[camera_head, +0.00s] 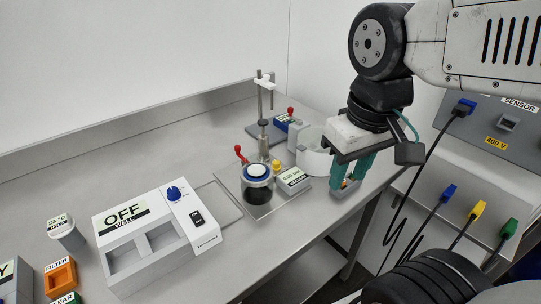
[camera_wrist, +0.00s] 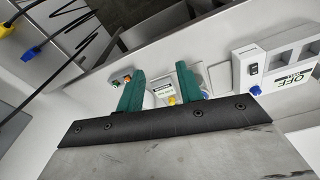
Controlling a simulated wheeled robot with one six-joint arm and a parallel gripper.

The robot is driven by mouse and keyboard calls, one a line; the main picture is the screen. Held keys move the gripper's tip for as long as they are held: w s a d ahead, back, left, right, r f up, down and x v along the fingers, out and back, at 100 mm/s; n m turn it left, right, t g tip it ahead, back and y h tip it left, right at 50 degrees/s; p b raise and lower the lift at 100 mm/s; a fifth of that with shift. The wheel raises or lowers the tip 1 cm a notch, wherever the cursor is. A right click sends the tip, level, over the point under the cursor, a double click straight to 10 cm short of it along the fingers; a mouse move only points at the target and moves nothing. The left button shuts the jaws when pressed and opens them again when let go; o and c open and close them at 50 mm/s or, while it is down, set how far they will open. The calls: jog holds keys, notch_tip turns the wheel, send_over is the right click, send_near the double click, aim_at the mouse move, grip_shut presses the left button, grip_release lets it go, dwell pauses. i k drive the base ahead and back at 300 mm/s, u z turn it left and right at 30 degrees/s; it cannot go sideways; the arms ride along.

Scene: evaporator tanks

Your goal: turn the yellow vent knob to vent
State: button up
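The yellow vent knob (camera_head: 277,164) is small and round. It sits behind the blue-rimmed dark jar (camera_head: 258,184) and beside the small white box with a green-lettered label (camera_head: 293,180). My gripper (camera_head: 349,182), with two green fingers, is open and hangs over the bench's right edge, to the right of the knob and apart from it. In the wrist view the yellow knob (camera_wrist: 172,100) shows in the gap between the open fingers (camera_wrist: 160,72), near the right one. The knob's pointer and markings are too small to read.
A red-handled valve (camera_head: 241,152) and a metal stand (camera_head: 262,110) rise close to the knob. A white round vessel (camera_head: 313,158) stands near my gripper. A white unit labelled OFF (camera_head: 124,214) sits to the left. Cables hang from the wall panel (camera_head: 488,135) at right. The back left bench is clear.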

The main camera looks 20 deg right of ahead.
aim_at(276, 167)
jog(key=u, duration=0.85)
jog(key=k, duration=0.85)
jog(key=z, duration=0.65)
jog(key=i, duration=1)
jog(key=z, duration=0.05)
